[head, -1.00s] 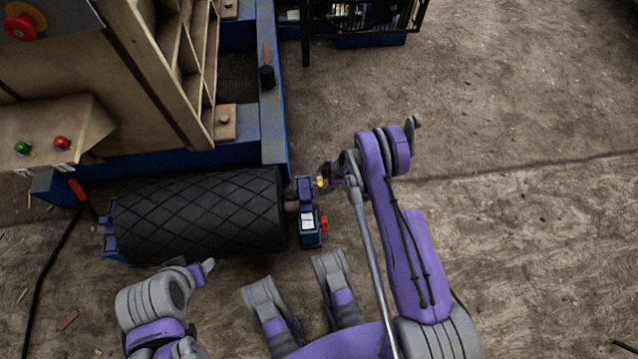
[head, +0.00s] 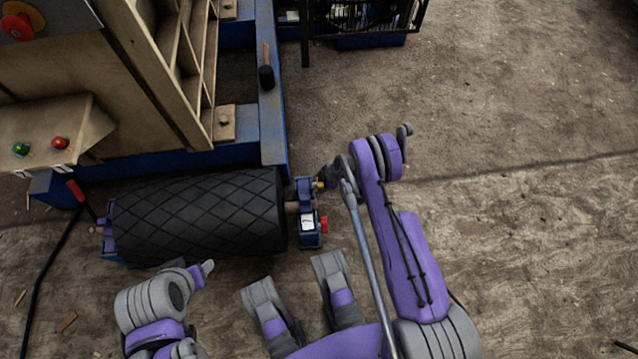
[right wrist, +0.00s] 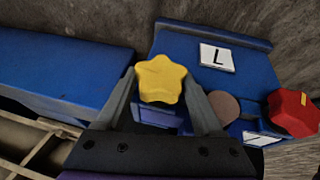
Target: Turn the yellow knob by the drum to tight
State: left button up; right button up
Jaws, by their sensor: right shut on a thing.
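The yellow star-shaped knob (right wrist: 160,80) sits on the blue bracket (right wrist: 180,47) at the right end of the black drum (head: 200,215). In the right wrist view it is between the two fingers of my right gripper (right wrist: 160,93), which is shut on it. In the head view only a small yellow bit of the knob (head: 320,184) shows beside my right gripper (head: 326,178). A white plate with the letter L (right wrist: 217,57) is on the bracket.
A red knob (right wrist: 292,112) is on the same bracket, close to the yellow one; it also shows in the head view (head: 323,224). The blue machine frame (head: 272,130) stands just behind the drum. Bare floor (head: 520,130) is free to the right.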

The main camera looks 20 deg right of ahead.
jog(key=shift+c, duration=0.8)
jog(key=shift+w+m+g+y, duration=0.2)
jog(key=shift+m+g+y, duration=0.15)
jog(key=shift+g, duration=0.85)
jog(key=g+y, duration=0.1)
jog(key=g, duration=0.1)
jog(key=shift+m+g, duration=0.25)
jog(key=shift+g, duration=0.15)
jog(key=o, duration=1.4)
jog(key=shift+d+r, duration=0.1)
jog(key=p+v, duration=0.2)
jog(key=v, duration=0.8)
jog(key=shift+d+r, duration=0.1)
jog(key=shift+r, duration=0.2)
